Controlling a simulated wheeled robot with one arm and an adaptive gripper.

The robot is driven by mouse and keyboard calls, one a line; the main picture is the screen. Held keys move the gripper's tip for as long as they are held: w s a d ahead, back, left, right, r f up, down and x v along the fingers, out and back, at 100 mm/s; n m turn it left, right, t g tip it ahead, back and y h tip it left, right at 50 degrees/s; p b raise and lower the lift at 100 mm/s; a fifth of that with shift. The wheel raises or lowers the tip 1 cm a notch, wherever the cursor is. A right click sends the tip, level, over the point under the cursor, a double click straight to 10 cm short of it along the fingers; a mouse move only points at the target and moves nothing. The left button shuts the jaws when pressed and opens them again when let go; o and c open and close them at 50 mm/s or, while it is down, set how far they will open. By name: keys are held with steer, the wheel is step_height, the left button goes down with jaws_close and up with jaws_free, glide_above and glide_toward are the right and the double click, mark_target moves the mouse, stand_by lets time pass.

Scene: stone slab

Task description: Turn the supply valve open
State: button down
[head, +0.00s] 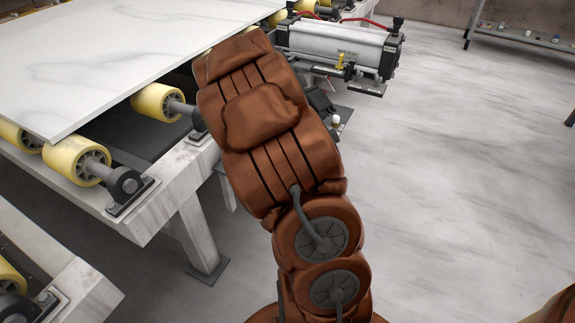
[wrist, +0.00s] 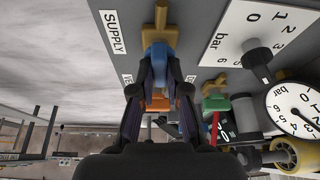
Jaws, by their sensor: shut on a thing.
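The supply valve shows at the top of the wrist view, beside the white SUPPLY label (wrist: 114,32). It has a brass stem (wrist: 161,14) and a blue handle (wrist: 159,48). My gripper (wrist: 160,66) is shut on the blue handle, with a dark finger on each side of it. The handle appears in line with the brass stem. In the head view my brown arm hides the gripper and the valve.
An orange valve part (wrist: 157,103) sits just beyond my fingers, and a green valve with a red lever (wrist: 215,116) lies to the right. A round gauge (wrist: 294,107) is farther right.

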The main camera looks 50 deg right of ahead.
steer(key=shift+m+g+p, duration=0.3)
steer(key=shift+m, duration=0.3)
steer(key=c, duration=1.2)
jaws_free()
steer(key=shift+o, duration=0.2)
steer(key=shift+a+r, duration=0.1)
steer(key=v, duration=1.1)
steer(key=shift+a+r, duration=0.2)
steer(key=shift+r, duration=0.15)
